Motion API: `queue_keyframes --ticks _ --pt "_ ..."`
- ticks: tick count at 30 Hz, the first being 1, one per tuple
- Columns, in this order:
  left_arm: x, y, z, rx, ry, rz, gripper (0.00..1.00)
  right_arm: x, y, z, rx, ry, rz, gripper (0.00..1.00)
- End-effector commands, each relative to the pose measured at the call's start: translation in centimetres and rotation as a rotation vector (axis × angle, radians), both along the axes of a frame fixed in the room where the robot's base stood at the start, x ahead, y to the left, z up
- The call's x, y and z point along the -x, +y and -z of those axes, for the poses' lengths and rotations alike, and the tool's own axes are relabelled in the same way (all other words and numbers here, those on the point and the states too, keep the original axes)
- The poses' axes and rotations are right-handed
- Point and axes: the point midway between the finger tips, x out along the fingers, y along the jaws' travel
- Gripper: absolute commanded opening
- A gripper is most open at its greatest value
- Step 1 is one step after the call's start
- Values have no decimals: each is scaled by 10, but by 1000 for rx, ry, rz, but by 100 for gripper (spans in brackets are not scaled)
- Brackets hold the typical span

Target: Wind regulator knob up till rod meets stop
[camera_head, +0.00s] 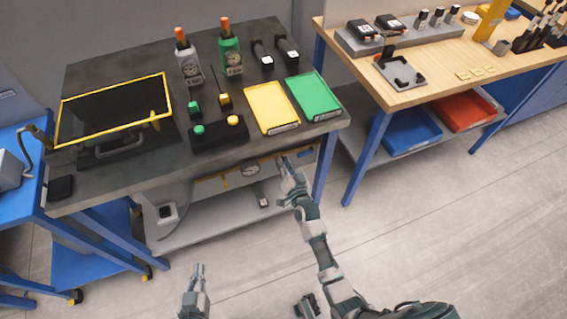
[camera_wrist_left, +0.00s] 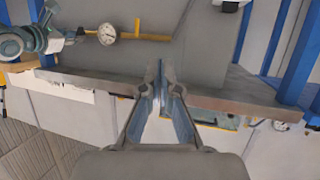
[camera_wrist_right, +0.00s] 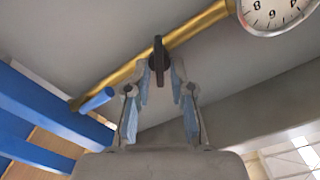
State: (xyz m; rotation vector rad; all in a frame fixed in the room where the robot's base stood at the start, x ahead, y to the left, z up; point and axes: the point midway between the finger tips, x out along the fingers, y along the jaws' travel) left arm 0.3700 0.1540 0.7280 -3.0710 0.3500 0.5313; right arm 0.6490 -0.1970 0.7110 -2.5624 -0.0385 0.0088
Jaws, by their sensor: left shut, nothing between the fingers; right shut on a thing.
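The regulator knob (camera_wrist_right: 159,60) is a thin dark handle on a yellow pipe (camera_wrist_right: 195,29) under the dark workbench. My right gripper (camera_wrist_right: 160,78) is shut on it, one finger on each side; in the head view this gripper (camera_head: 285,167) hides the knob. A round white gauge (camera_wrist_right: 272,8) sits beside it on the pipe; it also shows in the head view (camera_head: 250,170) and the left wrist view (camera_wrist_left: 107,34). My left gripper (camera_wrist_left: 161,85) is shut and empty; in the head view it (camera_head: 197,272) hangs low in front of the bench. I cannot make out the rod or stop.
The dark benchtop (camera_head: 120,185) holds bottles, a black button box (camera_head: 218,134), a yellow tray (camera_head: 270,107) and a green tray (camera_head: 313,96). A lower shelf (camera_head: 215,213) and blue legs (camera_head: 326,160) are close to my right arm. The floor in front is clear.

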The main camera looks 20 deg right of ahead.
Motion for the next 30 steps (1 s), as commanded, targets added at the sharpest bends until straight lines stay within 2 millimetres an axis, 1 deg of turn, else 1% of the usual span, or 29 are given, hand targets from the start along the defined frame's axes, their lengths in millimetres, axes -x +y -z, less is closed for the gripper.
queue_keyframes --ticks 1,6,12,28,29,30 --pt "3 1 3 -8 29 -1 0 2 3 6 -33 17 -7 0" --pt "11 5 14 -30 109 -3 0 2 3 8 -122 22 -7 0" --pt "16 7 21 -43 160 -4 0 2 2 11 -185 25 -6 0" --pt "18 8 25 -47 178 -4 0 3 2 12 -208 28 -7 0" --pt "17 8 24 -47 178 -4 0 3 2 12 -208 28 -7 30" --pt "17 8 24 -47 177 -4 0 2 2 12 -208 28 -7 40"
